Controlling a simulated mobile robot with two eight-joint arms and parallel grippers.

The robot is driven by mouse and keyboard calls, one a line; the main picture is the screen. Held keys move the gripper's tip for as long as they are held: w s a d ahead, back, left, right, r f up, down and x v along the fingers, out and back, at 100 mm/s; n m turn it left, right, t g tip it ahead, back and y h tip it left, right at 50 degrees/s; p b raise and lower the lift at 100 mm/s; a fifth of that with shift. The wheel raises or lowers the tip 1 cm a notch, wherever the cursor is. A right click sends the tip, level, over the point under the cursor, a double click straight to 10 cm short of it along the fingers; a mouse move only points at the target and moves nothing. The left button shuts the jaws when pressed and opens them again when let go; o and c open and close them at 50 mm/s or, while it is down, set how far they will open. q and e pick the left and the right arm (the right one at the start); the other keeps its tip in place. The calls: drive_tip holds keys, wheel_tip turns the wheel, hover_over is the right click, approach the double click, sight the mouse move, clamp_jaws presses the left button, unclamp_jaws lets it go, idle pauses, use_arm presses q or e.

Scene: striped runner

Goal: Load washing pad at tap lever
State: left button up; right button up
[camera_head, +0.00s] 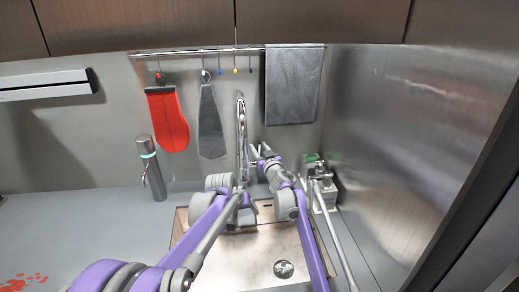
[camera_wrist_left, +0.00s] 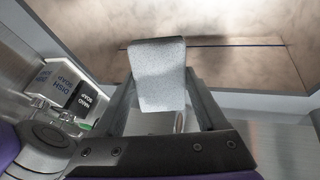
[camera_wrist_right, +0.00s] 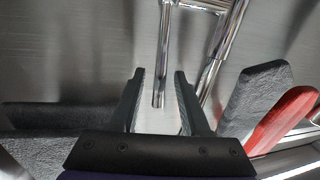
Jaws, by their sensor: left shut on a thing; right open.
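The washing pad (camera_wrist_left: 160,75) is a light grey, rounded block. My left gripper (camera_head: 243,214) is shut on it over the sink; the pad and left gripper (camera_wrist_left: 162,100) fill the middle of the left wrist view. The chrome tap (camera_head: 241,125) rises at the back of the sink. Its tap lever (camera_wrist_right: 160,70) is a thin chrome rod in the right wrist view, its free end between the fingers of my right gripper (camera_wrist_right: 160,78). That gripper is open, and I cannot tell whether it touches the lever. In the head view the right gripper (camera_head: 256,152) is just right of the tap.
The sink (camera_head: 255,255) has a drain (camera_head: 284,269). Soap dispensers (camera_head: 326,195) stand at its right, near the steel side wall. A cylindrical dispenser (camera_head: 152,168) stands left on the counter.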

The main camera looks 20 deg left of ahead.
clamp_jaws()
idle(1.4)
